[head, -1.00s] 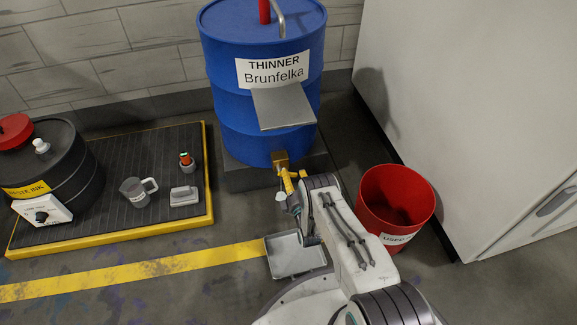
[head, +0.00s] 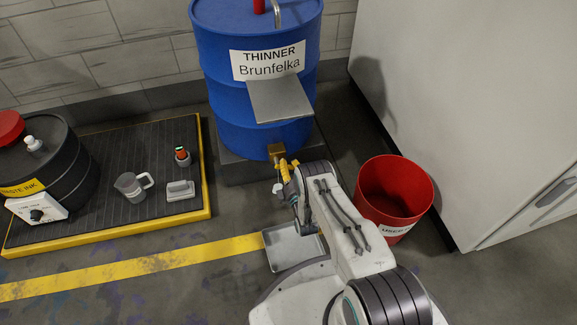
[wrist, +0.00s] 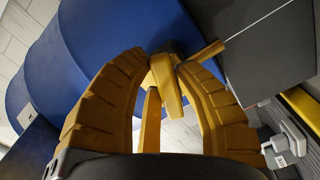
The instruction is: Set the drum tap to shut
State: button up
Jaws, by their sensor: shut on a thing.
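The blue thinner drum (head: 218,85) stands against the back wall, with a brass tap (head: 276,151) low on its front. My gripper (head: 284,168) is at the tap, in front of the drum. In the wrist view, my two ridged yellow fingers (wrist: 168,62) are closed around the yellow tap handle (wrist: 166,86), which lies between their tips. Another yellow bar of the tap sticks out to the upper right (wrist: 205,53). The fingers partly hide the tap, and I cannot tell its exact setting.
A grey drip tray (head: 291,250) lies on the floor below my arm. A red bucket (head: 395,190) stands close on the right. On the left, a yellow-edged platform (head: 150,226) holds a dark waste ink drum (head: 72,160), a jug (head: 131,188) and small items. A white cabinet (head: 450,110) borders the right.

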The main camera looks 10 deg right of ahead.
aim_at(288, 165)
grip_shut()
jog(key=shift+r+n+p, duration=0.45)
jog(key=shift+n+p, duration=0.15)
jog(key=shift+n, duration=0.4)
jog(key=shift+r+n+p, duration=0.3)
jog(key=shift+n, duration=1)
jog(key=o, duration=0.9)
grip_release()
jog(key=o, duration=0.4)
notch_tip(288, 165, up, 9)
jog(key=shift+w, duration=0.15)
jog(key=shift+r, duration=0.65)
jog(key=c, duration=0.4)
